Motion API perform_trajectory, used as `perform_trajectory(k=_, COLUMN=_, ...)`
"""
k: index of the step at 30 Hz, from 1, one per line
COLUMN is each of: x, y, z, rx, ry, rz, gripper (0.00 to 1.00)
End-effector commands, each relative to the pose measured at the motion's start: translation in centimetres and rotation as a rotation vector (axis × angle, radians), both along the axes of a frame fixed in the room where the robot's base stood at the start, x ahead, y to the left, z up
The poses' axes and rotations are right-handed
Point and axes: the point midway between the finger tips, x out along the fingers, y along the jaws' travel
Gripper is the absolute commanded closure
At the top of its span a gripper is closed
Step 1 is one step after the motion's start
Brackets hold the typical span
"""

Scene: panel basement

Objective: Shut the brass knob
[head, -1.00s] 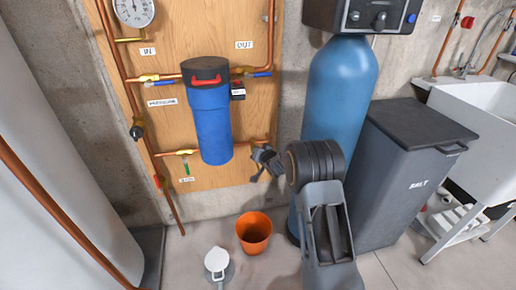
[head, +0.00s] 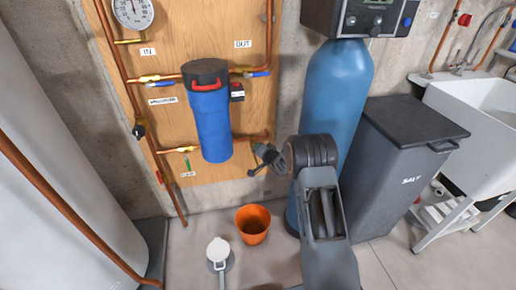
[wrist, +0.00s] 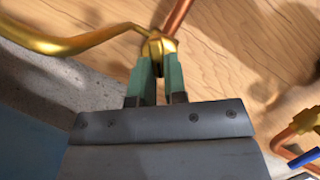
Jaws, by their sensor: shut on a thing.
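The brass knob (wrist: 157,44) shows at the top middle of the wrist view, between the green fingertips of my gripper (wrist: 156,66). My gripper is shut on it, and the fingers hide part of it. A curved brass spout runs from it to the left, and a copper pipe rises behind it. In the head view my gripper (head: 257,149) is at the lower right edge of the wooden panel, by the end of the copper pipe. The knob is hidden there by my gripper.
A blue filter housing (head: 212,120) hangs left of my gripper. The blue tank (head: 338,85) stands close on the right, with the salt bin (head: 400,175) beyond. An orange bucket (head: 253,225) and a white jug (head: 218,252) stand on the floor below.

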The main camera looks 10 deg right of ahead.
Motion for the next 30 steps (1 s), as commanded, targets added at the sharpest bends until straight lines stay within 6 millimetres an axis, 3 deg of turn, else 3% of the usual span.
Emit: perform_trajectory(k=30, x=0.05, y=-0.38, z=-0.50, rx=0.373, ry=-0.002, rz=-0.002, gripper=1.00)
